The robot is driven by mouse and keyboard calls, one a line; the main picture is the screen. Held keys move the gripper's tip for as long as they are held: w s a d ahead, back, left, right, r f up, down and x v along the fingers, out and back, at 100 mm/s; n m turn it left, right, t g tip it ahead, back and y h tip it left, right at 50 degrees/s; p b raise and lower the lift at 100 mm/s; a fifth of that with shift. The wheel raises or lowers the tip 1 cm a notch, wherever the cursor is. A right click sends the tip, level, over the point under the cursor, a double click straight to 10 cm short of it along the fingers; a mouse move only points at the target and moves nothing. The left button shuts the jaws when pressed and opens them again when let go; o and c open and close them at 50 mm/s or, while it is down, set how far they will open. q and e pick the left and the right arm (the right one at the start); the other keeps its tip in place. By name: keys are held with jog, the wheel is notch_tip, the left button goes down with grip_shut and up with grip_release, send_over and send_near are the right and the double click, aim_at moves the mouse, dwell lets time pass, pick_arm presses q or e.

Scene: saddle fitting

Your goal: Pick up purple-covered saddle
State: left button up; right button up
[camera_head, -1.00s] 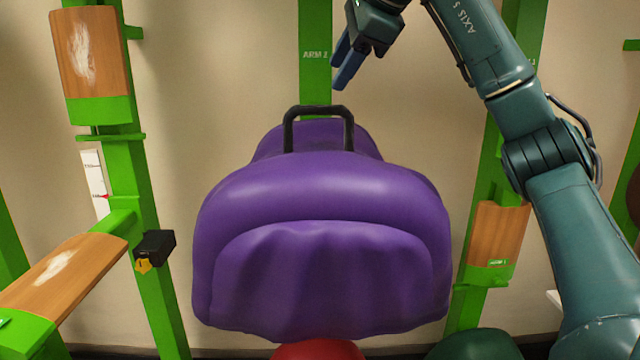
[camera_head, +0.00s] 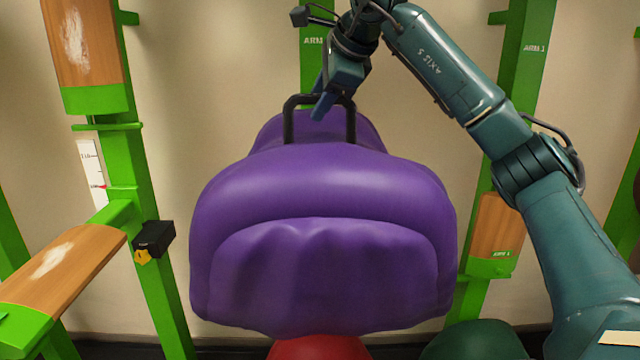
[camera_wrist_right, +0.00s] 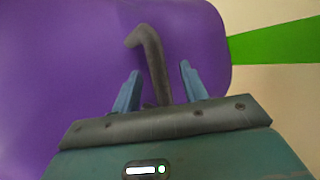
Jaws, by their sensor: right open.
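The purple-covered saddle (camera_head: 322,200) fills the middle of the head view, with a black handle (camera_head: 289,122) arching up at its far end. My right gripper (camera_head: 322,108) is at the handle, its blue fingers pointing down in front of the wall. In the right wrist view the purple cover (camera_wrist_right: 60,80) fills the left and middle. There the dark handle (camera_wrist_right: 150,60) stands between the two blue fingers of my right gripper (camera_wrist_right: 160,88), which are apart with a gap on each side of it. My left gripper is not in view.
Green posts with wooden pads (camera_head: 92,45) stand at the left, and a lower wooden pad (camera_head: 65,262) juts toward me. A black box (camera_head: 153,238) sits on the left post. A red rounded thing (camera_head: 318,348) shows below the saddle. Another green post (camera_head: 505,150) stands at the right.

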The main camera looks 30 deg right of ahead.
jog(key=shift+x, duration=1.3)
jog(key=shift+c, duration=0.5)
grip_shut()
jog(key=shift+r, duration=0.2)
